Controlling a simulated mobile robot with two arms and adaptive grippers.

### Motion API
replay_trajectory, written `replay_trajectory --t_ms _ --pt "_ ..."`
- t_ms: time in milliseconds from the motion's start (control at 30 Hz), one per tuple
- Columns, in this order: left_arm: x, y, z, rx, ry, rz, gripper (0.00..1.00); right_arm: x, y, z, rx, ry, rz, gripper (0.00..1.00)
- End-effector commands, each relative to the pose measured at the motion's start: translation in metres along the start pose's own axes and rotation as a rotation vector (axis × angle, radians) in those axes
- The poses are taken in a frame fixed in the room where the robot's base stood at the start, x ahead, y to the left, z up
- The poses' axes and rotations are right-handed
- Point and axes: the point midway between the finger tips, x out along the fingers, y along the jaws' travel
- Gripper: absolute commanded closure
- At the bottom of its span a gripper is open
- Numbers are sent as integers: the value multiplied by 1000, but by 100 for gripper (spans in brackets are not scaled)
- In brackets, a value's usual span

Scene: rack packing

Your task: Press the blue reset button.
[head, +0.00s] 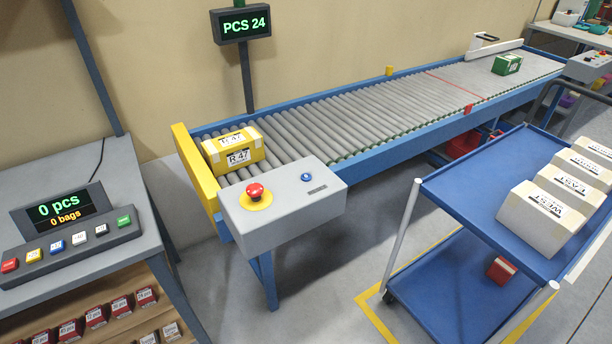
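A small round blue button (306,177) sits on top of a grey control box (290,222) at the near end of the roller conveyor. A dark label lies beside it, too small to read. A red mushroom button (255,191) on a yellow disc sits to its left on the same box. Another blue key (57,247) is in a row of coloured keys on the left bench; its label is too small to read. Neither of my grippers shows in the head view.
A green box (507,64) is at the far end. The display (241,24) reads PCS 24. Space above the control box is clear.

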Motion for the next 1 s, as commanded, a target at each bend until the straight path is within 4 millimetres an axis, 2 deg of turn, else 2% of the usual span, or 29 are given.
replay_trajectory --t_ms 33,333,1000 --pt "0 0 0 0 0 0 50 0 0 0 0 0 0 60" --pt "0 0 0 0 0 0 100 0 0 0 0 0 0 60" --pt "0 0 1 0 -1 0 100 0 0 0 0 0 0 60"
